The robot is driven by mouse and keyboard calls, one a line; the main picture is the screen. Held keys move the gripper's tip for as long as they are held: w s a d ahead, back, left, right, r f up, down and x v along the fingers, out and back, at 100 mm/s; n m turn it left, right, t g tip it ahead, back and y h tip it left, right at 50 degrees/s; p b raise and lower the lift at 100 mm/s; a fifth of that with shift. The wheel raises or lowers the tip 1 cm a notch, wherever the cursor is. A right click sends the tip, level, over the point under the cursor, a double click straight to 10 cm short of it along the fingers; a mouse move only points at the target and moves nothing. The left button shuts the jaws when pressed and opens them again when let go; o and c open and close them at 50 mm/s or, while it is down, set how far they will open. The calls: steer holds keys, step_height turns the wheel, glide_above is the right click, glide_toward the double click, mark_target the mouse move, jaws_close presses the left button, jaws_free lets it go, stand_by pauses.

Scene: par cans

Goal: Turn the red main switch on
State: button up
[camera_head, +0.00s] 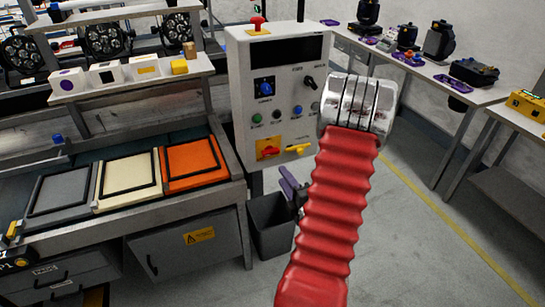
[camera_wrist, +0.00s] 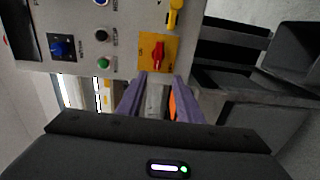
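The red main switch (camera_head: 268,151) sits on a yellow plate (camera_head: 262,143) at the lower left of the grey control cabinet's front. Its red handle looks roughly horizontal in the head view; the plate's markings are too small to read there. It also shows in the wrist view (camera_wrist: 158,54), just beyond the fingertips. My gripper (camera_head: 290,188) has purple fingers and shows below and right of the switch in the head view, partly hidden by my arm. In the wrist view my gripper (camera_wrist: 159,84) is open, with an empty gap, apart from the switch.
A yellow handle (camera_head: 299,148) juts out right of the switch. Buttons and knobs (camera_head: 265,87) lie above. A dark bin (camera_head: 272,228) stands under the cabinet. A bench with orange and cream filter frames (camera_head: 148,190) is left; a table (camera_head: 420,66) with lights is right.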

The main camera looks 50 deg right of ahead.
mark_target(272, 154)
steer(key=shift+s+d+f+h, duration=0.1)
steer(key=shift+s+h, duration=0.2)
steer(key=shift+s, duration=0.4)
steer(key=shift+w, duration=0.1)
steer(key=x, duration=1.3)
steer(key=shift+w+d+r, duration=0.1)
steer(key=shift+w+r, duration=0.15)
steer(key=shift+w, duration=0.05)
steer(key=shift+c, duration=0.2)
